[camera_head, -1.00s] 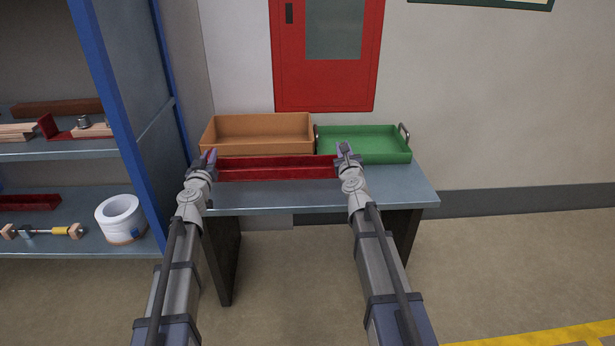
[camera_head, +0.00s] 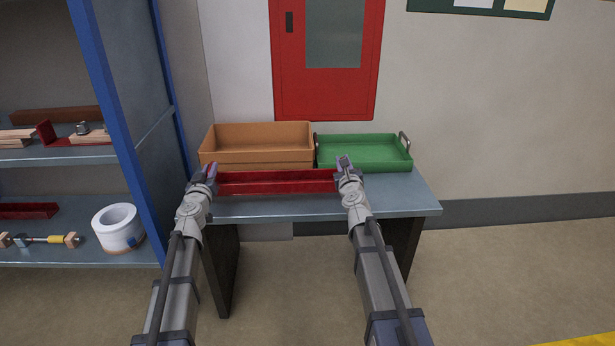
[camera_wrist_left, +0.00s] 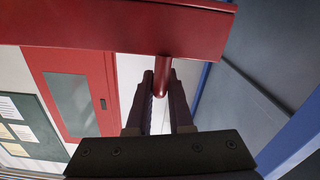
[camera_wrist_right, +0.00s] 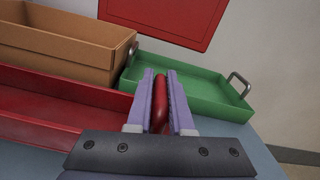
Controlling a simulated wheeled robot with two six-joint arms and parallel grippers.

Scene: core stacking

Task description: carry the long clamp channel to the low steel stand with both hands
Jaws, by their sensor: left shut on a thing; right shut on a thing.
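The long clamp channel (camera_head: 275,182) is a red trough spanning between my two grippers in the head view, in front of the two trays. My left gripper (camera_head: 207,171) is shut on its left end; in the left wrist view the fingers (camera_wrist_left: 161,95) close on a red peg below the channel (camera_wrist_left: 130,25). My right gripper (camera_head: 345,166) is shut on its right end; the right wrist view shows the fingers (camera_wrist_right: 161,100) around a red rounded handle, with the channel (camera_wrist_right: 60,105) at left. The steel table (camera_head: 395,190) is beneath; any gap under the channel is unclear.
An orange tray (camera_head: 260,158) and a green tray (camera_head: 365,165) with handles sit at the table's back. A blue-framed shelf (camera_head: 115,120) stands close on the left, holding a white roll (camera_head: 117,229) and clamp parts. A red cabinet (camera_head: 283,75) is on the wall. Floor at right is clear.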

